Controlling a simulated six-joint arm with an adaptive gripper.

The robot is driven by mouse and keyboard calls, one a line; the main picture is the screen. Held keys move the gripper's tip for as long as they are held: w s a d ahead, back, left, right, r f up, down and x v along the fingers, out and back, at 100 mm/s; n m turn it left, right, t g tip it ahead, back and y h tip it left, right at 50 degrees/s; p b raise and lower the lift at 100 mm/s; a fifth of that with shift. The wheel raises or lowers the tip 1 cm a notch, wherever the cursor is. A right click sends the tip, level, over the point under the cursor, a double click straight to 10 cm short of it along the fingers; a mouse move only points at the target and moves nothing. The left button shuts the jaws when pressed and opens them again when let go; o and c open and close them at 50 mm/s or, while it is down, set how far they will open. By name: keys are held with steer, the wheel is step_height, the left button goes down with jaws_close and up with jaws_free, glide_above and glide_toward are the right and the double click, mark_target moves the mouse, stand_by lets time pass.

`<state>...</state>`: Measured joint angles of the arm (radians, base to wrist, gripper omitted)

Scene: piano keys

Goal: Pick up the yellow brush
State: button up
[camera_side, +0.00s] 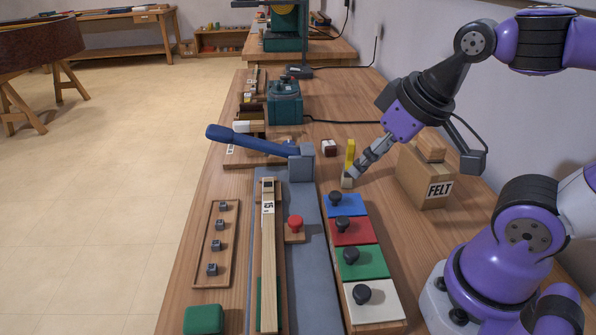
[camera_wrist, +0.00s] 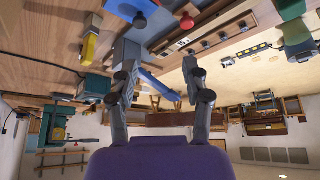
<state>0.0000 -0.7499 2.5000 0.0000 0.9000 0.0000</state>
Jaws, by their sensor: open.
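The yellow brush (camera_side: 350,152) is on the wooden bench, just beyond the blue plate, with its yellow handle toward the far end and its pale end nearer. It appears to lie flat, though I cannot be sure. My gripper (camera_side: 356,174) is low beside it on the right, and its fingers overlap the brush's near part in the side view. In the wrist view, the brush (camera_wrist: 89,48) is left of my gripper (camera_wrist: 158,78), outside the two spread fingers. The gripper is open with nothing between the fingers.
The blue (camera_side: 344,206), red (camera_side: 353,232), green (camera_side: 362,263) and white (camera_side: 373,300) plates with black knobs stand nearer. A FELT box (camera_side: 427,178) is right of the gripper. A blue lever (camera_side: 250,142) is left, and a small dark-and-white block (camera_side: 329,147) is near the brush.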

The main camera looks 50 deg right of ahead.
steer(key=m+g, duration=0.6)
steer(key=m, duration=0.5)
glide_above(352, 143)
steer(key=shift+s+f, duration=0.1)
steer(key=shift+f, duration=0.65)
step_height(352, 143, down, 10)
steer(key=shift+f, duration=0.1)
jaws_close()
